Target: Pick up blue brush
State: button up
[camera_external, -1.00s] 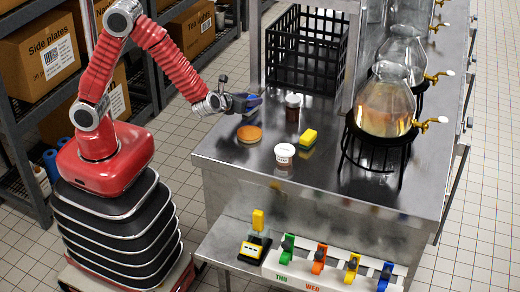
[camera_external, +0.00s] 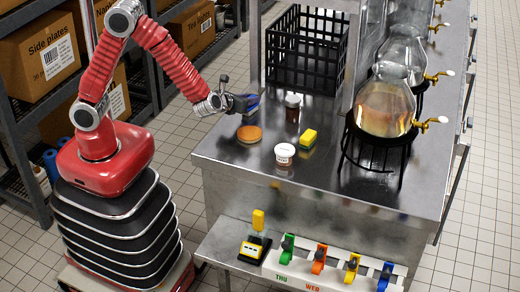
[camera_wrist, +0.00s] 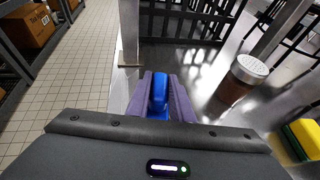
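The blue brush (camera_wrist: 160,92) is between the two purple-grey fingers of my gripper (camera_wrist: 160,82) in the wrist view. It fills the gap near the fingertips, and the fingers look shut on it. In the external view my gripper (camera_external: 249,104) is over the left edge of the steel counter (camera_external: 225,150), and a bit of the brush (camera_external: 251,97) shows at the fingers. The fingers hide most of the brush. I cannot tell whether it still touches the counter.
A black wire basket (camera_external: 306,50) is behind. A glass vessel (camera_external: 385,108) stands at the right.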

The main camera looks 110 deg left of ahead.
grip_shut()
jog(key=shift+r, duration=0.1)
notch_tip(320, 180, up, 10)
jog(key=shift+f, duration=0.1)
dwell(0.5)
